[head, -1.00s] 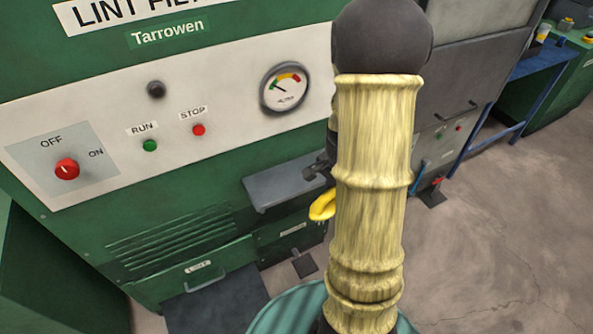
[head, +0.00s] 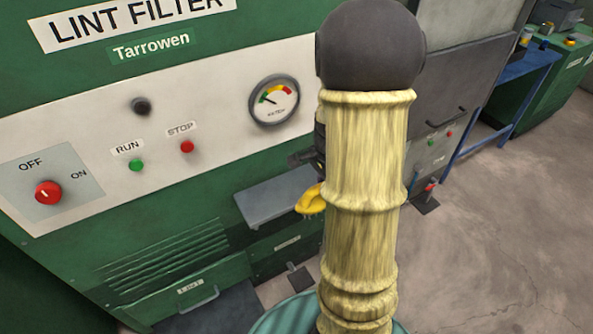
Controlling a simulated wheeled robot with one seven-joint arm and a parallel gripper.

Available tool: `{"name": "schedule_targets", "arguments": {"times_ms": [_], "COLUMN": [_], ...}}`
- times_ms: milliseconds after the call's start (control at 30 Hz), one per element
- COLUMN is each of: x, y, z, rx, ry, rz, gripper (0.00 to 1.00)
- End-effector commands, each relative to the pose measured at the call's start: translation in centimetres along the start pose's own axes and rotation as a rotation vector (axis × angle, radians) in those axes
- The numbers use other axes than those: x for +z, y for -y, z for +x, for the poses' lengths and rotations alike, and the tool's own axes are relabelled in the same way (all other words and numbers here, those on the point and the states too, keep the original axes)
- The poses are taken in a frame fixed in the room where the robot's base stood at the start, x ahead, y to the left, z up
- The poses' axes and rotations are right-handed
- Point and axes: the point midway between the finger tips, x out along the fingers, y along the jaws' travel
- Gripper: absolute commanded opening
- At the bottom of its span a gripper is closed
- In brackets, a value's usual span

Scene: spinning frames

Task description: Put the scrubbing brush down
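The yellow scrubbing brush (head: 311,200) shows in part at the left edge of my sleeved arm; the rest is behind the arm. My gripper (head: 308,159) is mostly hidden there too, with only a dark part showing just above the brush. The brush moves along with it, so it appears to be held, though the fingertips are hidden. The brush appears in front of the right part of a small grey shelf (head: 268,204) on the green lint filter machine (head: 215,222). I cannot tell the height between brush and shelf.
The visible shelf top is bare. The machine's panel has an OFF/ON switch (head: 48,192), a green RUN button (head: 137,165), a red STOP button (head: 187,146) and a gauge (head: 274,101). Concrete floor (head: 490,230) lies open at right. A blue table (head: 530,68) stands farther back.

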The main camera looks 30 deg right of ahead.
Motion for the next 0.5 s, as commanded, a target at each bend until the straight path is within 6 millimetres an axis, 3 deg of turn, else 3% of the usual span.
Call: {"name": "schedule_targets", "arguments": {"times_ms": [100, 500], "x": [0.1, -0.3], "y": [2.8, 10.9], "z": [-0.1, -0.1], "rx": [0.000, -0.001], "ry": [0.000, 0.000], "rz": [-0.005, 0.005], "gripper": [0.00, 0.00]}}
